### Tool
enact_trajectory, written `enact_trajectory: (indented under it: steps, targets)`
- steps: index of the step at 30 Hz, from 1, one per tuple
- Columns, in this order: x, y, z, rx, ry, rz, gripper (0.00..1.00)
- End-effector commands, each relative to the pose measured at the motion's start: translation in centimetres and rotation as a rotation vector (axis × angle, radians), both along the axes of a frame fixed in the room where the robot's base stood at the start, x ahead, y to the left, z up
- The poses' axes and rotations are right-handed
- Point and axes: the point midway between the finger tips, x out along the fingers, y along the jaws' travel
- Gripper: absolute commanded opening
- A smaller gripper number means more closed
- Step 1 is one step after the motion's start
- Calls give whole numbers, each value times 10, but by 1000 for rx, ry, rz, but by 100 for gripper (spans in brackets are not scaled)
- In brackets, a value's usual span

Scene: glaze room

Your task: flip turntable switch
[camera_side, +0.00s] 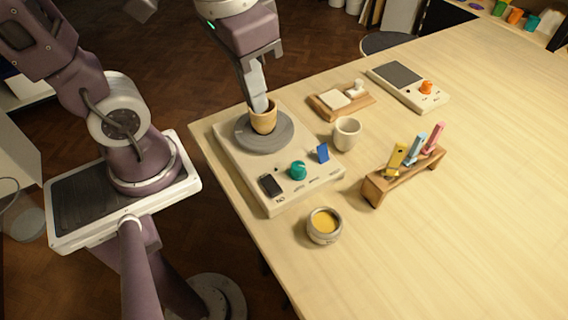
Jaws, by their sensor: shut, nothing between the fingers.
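The turntable unit is a cream box (236,163) at the table's near left edge, with a round grey disc (246,138) on top. A dark rocker switch (270,185) sits at its front corner, beside small lettering. I cannot tell which way the rocker is tipped. A teal knob (298,170) and a blue upright tab (322,153) are to its right. A tan cup (263,120) stands on the disc. My gripper (260,106) is shut and points down at the cup's mouth, behind and above the switch. Whether the fingertips touch the cup is unclear.
A jar of yellow glaze (324,225) stands in front of the unit, and a pale cup (346,134) to its right. A wooden rack (377,188) holds coloured tools. A wooden tray (322,109) and a scale-like device (436,100) are behind. The right of the table is clear.

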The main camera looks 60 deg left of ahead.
Motion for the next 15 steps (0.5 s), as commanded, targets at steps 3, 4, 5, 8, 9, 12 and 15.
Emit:
enact_trajectory:
  steps: [3, 4, 5, 8, 9, 12, 15]
  targets:
    - [4, -26, -8, -16, 112, -6, 0]
    - [4, -31, -10, -19, 131, -6, 0]
    - [4, -34, -10, -22, 147, -6, 0]
    - [4, -40, -12, -28, 170, -7, 0]
    - [4, -41, -12, -28, 172, -7, 0]
    - [4, -41, -12, -28, 171, -7, 0]
    - [4, -40, -12, -27, 170, -6, 0]
